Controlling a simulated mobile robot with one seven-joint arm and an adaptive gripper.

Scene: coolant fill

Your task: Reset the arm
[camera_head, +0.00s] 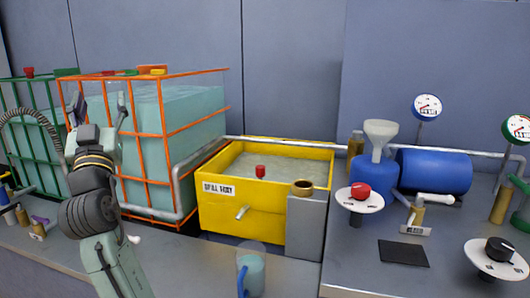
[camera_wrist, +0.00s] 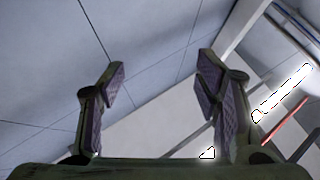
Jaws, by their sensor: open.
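My gripper (camera_head: 98,108) is raised at the left in the head view, pointing up in front of the orange-framed tank. Its two fingers are spread apart with nothing between them. In the wrist view my gripper (camera_wrist: 160,100) is also open and empty, with wall panels and bright ceiling parts behind it. My arm stands upright from the bottom left of the head view and hides part of the tanks.
An orange-caged tank (camera_head: 165,132) and a green-caged tank (camera_head: 35,150) stand behind my arm. A yellow bin (camera_head: 240,212) sits mid-counter. A clear jug (camera_head: 254,270) with a blue handle stands in front. A blue funnel container (camera_head: 372,172) and red knob (camera_head: 360,190) are right.

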